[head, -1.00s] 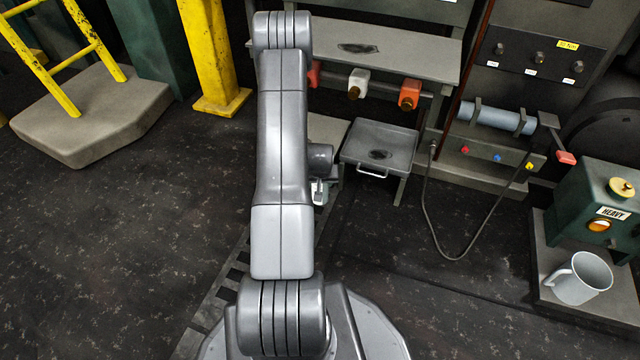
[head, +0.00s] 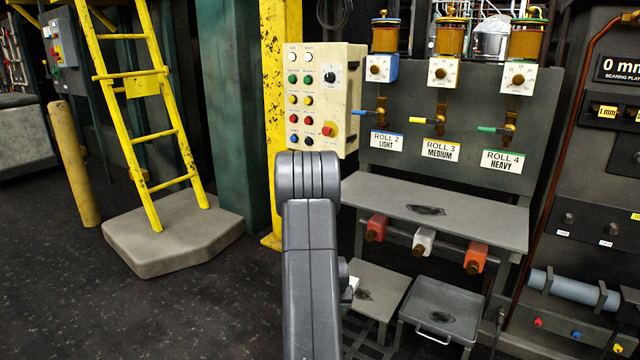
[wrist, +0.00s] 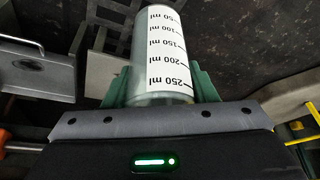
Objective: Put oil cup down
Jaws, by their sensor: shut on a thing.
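The oil cup (wrist: 158,55) is a clear cylinder with a white scale marked from 50 to 250 ml. In the wrist view it lies between the green fingers of my gripper (wrist: 160,86), which are shut on it. The scale numbers appear upside down. In the head view my own arm hides the gripper and most or all of the cup.
A grey bench (head: 470,219) stands under three dispensers labelled Roll 2, Roll 3 and Roll 4. Below it are a grey handled tray (head: 460,301) and a flat plate (head: 388,279). A cream button panel (head: 345,100) is behind my arm. Floor at left is open.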

